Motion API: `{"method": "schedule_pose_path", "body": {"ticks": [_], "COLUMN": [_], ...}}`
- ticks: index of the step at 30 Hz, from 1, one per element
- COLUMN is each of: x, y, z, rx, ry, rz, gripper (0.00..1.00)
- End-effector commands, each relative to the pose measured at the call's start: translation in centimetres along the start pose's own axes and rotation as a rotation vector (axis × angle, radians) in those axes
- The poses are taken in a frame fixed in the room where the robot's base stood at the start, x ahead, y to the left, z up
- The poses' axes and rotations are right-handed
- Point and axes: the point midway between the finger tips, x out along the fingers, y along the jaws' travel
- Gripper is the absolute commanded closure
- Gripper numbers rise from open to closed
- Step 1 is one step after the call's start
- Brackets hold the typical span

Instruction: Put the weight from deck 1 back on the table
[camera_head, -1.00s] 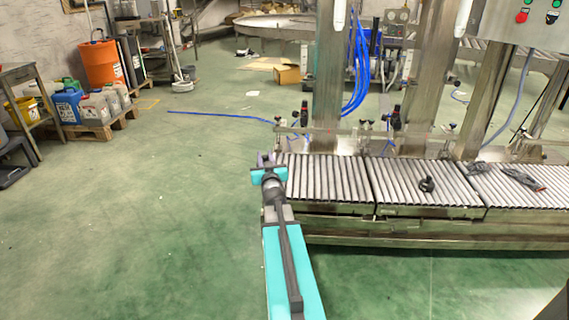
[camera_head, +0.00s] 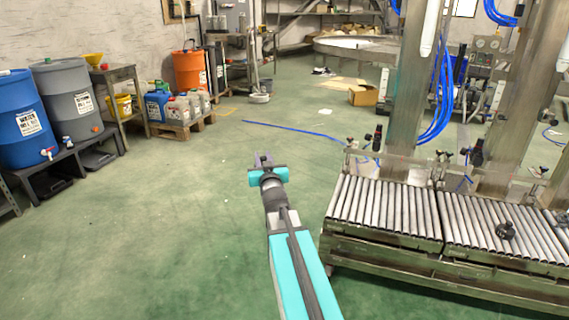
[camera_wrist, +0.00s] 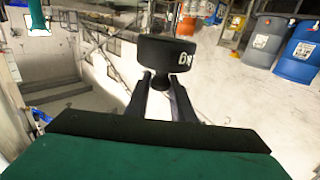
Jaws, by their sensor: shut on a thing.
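In the wrist view, my gripper (camera_wrist: 160,84) is shut on a black round weight (camera_wrist: 165,50) with pale markings on its side. The fingers hold its narrower knob end. A large round table (camera_head: 335,47) stands farther back. I cannot tell which table the task means.
The roller conveyor (camera_head: 385,213) is at right, with a black knob-shaped object (camera_head: 505,231) on it. Blue (camera_head: 25,120) and grey (camera_head: 66,100) barrels stand on a low stand at left. Jugs on a pallet (camera_head: 185,128) and a blue hose (camera_head: 290,127) lie ahead. Floor between is clear.

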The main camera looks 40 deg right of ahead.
Motion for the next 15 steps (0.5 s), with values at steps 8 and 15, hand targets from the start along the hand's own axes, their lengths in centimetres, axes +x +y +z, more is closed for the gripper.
{"method": "schedule_pose_path", "body": {"ticks": [8,15], "x": [-1.0,-2.4], "y": [-7.8,-14.2], "z": [-3.1,-5.2], "rx": [0.006,0.01], "ry": [0.007,0.004], "rz": [-0.091,-0.17], "gripper": [1.0,1.0]}}
